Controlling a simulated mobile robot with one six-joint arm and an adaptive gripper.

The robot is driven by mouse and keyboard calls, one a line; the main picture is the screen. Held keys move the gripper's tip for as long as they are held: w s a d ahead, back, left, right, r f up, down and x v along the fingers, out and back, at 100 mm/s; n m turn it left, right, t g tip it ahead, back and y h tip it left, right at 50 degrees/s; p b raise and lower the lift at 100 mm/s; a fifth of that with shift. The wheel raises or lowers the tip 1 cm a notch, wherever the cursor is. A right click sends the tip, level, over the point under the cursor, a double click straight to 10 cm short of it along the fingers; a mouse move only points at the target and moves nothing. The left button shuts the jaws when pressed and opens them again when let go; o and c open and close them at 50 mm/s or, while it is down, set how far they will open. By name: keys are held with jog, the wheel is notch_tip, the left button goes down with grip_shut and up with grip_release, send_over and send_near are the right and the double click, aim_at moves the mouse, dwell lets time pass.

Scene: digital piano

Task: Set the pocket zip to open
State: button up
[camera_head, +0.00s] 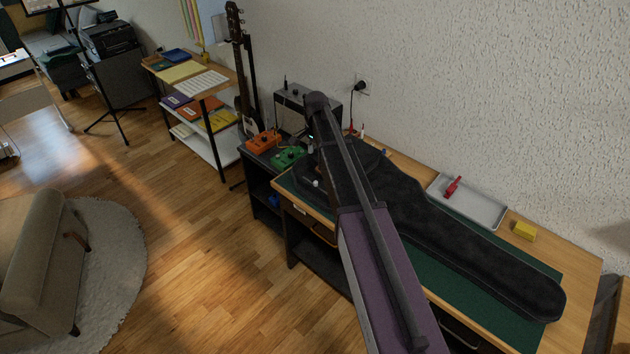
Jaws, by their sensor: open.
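A black guitar gig bag (478,246) lies flat on a green mat on the workbench, its narrow neck end toward the lower right. Its wider body end is at the left, largely covered by my arm. A small pale spot (316,183) shows on the dark body end; I cannot tell whether it is the zip pull. The pocket zip and its state cannot be made out. My gripper (318,168) is over the body end, dark against dark and mostly hidden by my arm. Its jaws are open, but contact with the bag cannot be seen.
A grey tray (480,212) with a red tool (453,187) and a yellow block (525,231) sit behind the bag. Orange (263,141) and green (288,156) pedals, an amplifier (288,96) and a guitar (240,70) stand left. The wall is close behind; open floor lies left.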

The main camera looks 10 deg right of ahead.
aim_at(316, 182)
jog(key=shift+f, duration=0.2)
notch_tip(316, 182, down, 13)
jog(key=b, duration=1.3)
jog(key=shift+s+f+b, duration=0.15)
jog(key=shift+f+b, duration=0.05)
jog(key=shift+b, duration=0.15)
dwell(0.3)
grip_shut()
